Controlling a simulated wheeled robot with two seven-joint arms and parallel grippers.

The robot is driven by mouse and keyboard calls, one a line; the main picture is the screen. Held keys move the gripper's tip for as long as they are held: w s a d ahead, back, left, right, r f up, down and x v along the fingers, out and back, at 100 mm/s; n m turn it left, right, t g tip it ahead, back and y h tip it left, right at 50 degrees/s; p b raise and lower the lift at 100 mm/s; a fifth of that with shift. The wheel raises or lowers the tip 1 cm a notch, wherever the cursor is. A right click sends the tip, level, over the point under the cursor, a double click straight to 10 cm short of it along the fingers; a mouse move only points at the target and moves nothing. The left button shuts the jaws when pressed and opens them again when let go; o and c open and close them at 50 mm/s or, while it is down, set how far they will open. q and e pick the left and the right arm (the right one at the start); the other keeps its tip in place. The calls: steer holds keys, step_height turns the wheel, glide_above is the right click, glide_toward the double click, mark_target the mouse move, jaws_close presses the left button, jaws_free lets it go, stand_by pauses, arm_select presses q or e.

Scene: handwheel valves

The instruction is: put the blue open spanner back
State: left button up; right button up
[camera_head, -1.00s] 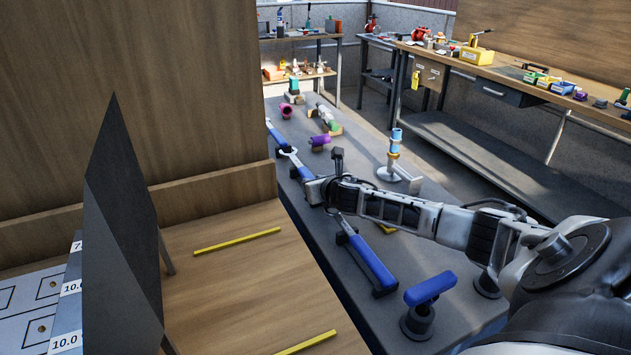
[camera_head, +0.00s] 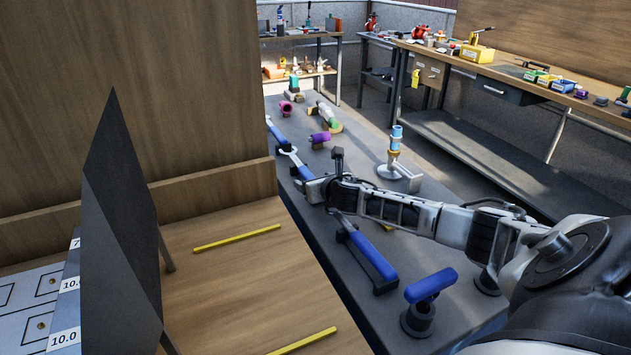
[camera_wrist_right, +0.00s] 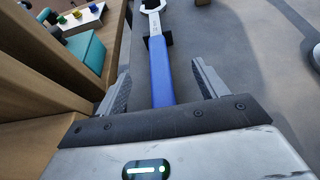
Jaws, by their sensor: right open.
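A spanner with a blue handle and a pale metal head (camera_head: 289,151) lies on the grey bench top, its head pointing away from me. My right gripper (camera_head: 318,188) is at the near end of its handle. In the right wrist view the blue handle (camera_wrist_right: 161,72) runs between the two spread fingers of my right gripper (camera_wrist_right: 160,88); the pale head is at the top edge, partly cut off. The near end of the handle is hidden behind the gripper body. My left gripper is not in view.
Another blue-handled tool (camera_head: 372,257) lies on a dark rest nearer me. A blue lever on a round stand (camera_head: 428,288) is closer still. A valve with a blue top (camera_head: 395,150) stands right of the gripper. A wooden shelf (camera_head: 235,285) borders the bench on the left.

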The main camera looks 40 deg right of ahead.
steer(key=shift+s, duration=0.1)
steer(key=shift+p+v, duration=0.75)
steer(key=shift+v, duration=0.1)
steer(key=shift+p+v, duration=1.45)
steer(key=shift+v, duration=0.65)
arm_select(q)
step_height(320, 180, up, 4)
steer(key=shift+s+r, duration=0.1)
arm_select(e)
steer(key=shift+r, duration=0.1)
steer(key=shift+s+a+r, duration=0.1)
steer(key=shift+s, duration=0.4)
steer(key=p+v, duration=0.2)
steer(key=v, duration=1.1)
steer(key=shift+s+r, duration=0.15)
steer(key=shift+r, duration=0.05)
steer(key=shift+s+a+r, duration=0.2)
steer(key=shift+s, duration=0.3)
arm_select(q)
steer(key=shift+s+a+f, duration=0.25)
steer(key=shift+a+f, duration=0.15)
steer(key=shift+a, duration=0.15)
arm_select(e)
steer(key=shift+s, duration=0.1)
